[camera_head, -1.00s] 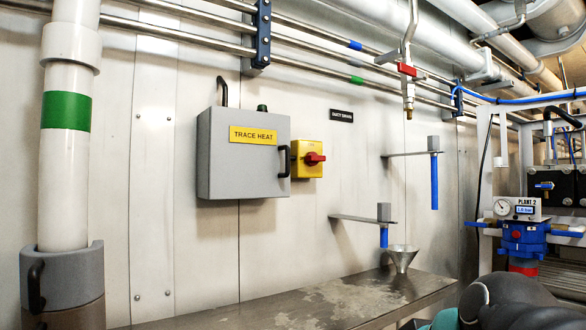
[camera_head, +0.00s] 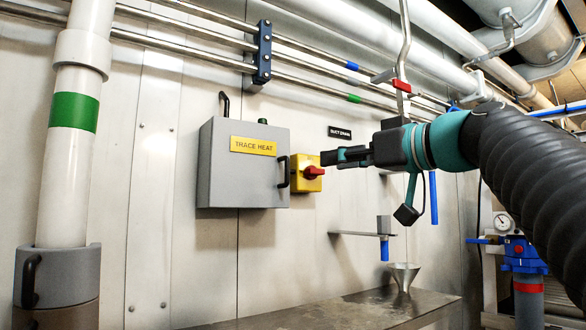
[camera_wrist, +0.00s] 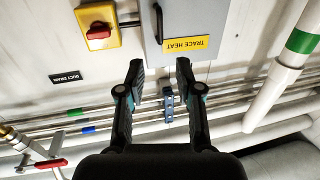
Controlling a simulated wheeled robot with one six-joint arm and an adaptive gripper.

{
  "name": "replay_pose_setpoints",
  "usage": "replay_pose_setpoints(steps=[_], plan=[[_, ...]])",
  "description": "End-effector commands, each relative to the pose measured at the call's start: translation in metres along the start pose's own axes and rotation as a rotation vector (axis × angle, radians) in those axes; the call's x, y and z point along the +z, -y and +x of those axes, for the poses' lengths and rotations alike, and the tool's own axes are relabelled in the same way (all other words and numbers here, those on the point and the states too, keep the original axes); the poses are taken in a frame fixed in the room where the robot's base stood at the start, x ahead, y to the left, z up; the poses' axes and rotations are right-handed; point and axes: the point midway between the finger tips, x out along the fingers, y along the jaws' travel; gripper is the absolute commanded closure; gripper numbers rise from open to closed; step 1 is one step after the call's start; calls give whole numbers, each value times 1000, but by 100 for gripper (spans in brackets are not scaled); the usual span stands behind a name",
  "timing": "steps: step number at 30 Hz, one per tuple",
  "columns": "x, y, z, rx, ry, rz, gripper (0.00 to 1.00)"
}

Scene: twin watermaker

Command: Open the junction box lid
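The grey junction box (camera_head: 225,178) with a yellow TRACE HEAT label (camera_head: 253,146) is mounted on the wall. Its lid is shut, with a black handle (camera_head: 283,172) on the right edge. My gripper (camera_head: 326,158) is to the right of the box, in front of the wall, pointing left, apart from the handle. In the wrist view the box (camera_wrist: 205,22) is upside down beyond the fingertips, and the handle (camera_wrist: 158,22) shows between and beyond the fingers. My gripper (camera_wrist: 160,68) is open there, with nothing between its fingers.
A yellow switch with a red knob (camera_head: 313,173) sits just right of the box handle. Pipes (camera_head: 180,38) run above the box. A metal bench (camera_head: 330,312) with a funnel (camera_head: 404,276) stands below.

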Motion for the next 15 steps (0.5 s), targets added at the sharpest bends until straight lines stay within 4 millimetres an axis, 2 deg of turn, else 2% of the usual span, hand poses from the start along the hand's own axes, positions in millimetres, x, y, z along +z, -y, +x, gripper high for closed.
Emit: replay_pose_setpoints(steps=[15], plan=[[-1,1,89,-4,2,2,65]])
